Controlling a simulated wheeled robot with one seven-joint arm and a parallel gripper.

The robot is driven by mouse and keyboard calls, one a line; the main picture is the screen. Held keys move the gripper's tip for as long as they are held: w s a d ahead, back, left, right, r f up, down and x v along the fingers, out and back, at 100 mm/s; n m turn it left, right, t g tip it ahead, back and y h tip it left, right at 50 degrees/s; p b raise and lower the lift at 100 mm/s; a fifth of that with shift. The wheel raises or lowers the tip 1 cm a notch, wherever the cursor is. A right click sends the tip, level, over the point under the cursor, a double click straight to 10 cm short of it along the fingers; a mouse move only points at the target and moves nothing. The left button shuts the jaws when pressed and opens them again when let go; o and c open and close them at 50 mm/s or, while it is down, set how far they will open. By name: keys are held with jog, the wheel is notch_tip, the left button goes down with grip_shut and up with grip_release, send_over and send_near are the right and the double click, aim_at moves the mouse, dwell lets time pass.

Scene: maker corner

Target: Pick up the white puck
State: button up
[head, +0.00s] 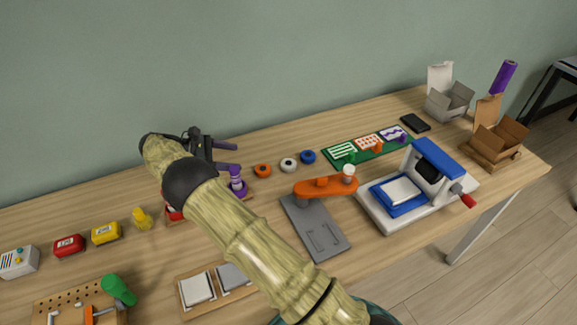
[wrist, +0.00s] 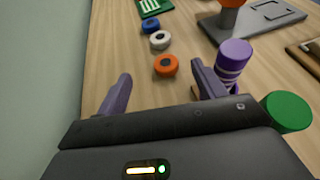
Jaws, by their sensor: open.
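The white puck (head: 289,165) lies on the wooden table between the orange puck (head: 263,171) and the blue puck (head: 308,157) in the head view. It has a dark centre. In the wrist view the white puck (wrist: 160,40) is beyond the orange puck (wrist: 166,66), with the blue puck (wrist: 150,25) farther still. My gripper (head: 231,157) is open and empty, left of the pucks in the head view. In the wrist view its two purple fingers (wrist: 157,82) are spread, with the orange puck seen ahead between them. The white puck is apart from both fingers.
A purple striped cylinder (wrist: 233,60) stands close by the right finger. A green round-topped thing (wrist: 287,111) is right of the gripper. An orange-armed grey device (head: 318,225) and a green board (head: 366,149) flank the pucks. The wall runs along the table's back.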

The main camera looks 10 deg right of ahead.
jog(key=shift+d, duration=0.15)
send_near(287, 163)
jog(key=x, duration=0.3)
jog(key=shift+d, duration=0.1)
jog(key=x, duration=0.5)
jog(key=shift+d+f, duration=0.15)
jog(key=shift+d, duration=0.25)
jog(key=shift+c, duration=0.4)
jog(key=c, duration=1)
